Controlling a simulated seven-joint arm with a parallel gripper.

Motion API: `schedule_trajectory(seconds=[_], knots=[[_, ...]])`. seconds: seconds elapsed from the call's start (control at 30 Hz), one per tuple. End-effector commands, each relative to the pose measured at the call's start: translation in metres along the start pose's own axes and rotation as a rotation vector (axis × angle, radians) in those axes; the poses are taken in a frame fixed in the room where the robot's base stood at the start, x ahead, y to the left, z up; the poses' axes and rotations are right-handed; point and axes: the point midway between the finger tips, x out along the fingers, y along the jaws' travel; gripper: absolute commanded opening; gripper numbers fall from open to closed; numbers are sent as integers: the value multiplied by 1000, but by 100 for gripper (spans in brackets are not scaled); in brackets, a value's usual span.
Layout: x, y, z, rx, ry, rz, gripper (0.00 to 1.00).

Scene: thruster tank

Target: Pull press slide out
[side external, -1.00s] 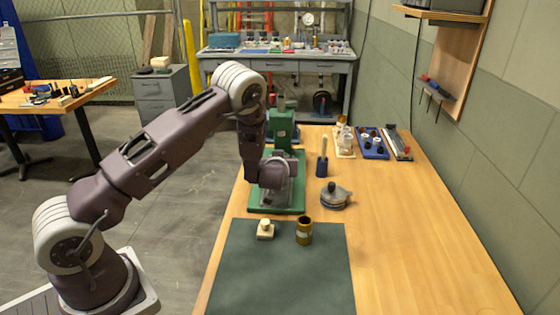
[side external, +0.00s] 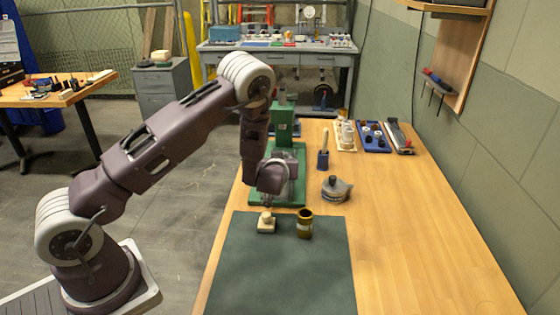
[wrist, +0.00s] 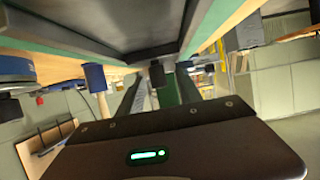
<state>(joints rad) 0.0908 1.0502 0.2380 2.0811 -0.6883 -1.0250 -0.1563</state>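The green press (side external: 284,122) stands on its green base (side external: 300,190) on the wooden bench. My gripper (wrist: 160,82) is low at the near part of the press, with my wrist hiding much of the slide area in the side view. In the wrist view, a dark knob (wrist: 157,73) shows at the edge of a grey plate (wrist: 105,22), which looks like the press slide. My two fingers stand apart on either side of the knob. I cannot tell whether they touch it.
A green mat (side external: 280,270) lies in front, with a cream block (side external: 266,223) and a brass cup (side external: 305,223) near its far edge. A grey round part (side external: 336,190) and a blue holder (side external: 323,160) stand right of the press. The bench's right side is clear.

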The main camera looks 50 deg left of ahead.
Motion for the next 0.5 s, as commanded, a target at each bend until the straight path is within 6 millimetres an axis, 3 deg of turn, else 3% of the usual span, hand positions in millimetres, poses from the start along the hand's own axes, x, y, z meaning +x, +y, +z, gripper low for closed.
schedule_trajectory(seconds=[0.27, 0.5], knots=[[-6, 1, 0, 1, -1, 2, 41], [-53, 1, 0, 2, 0, 3, 41]])
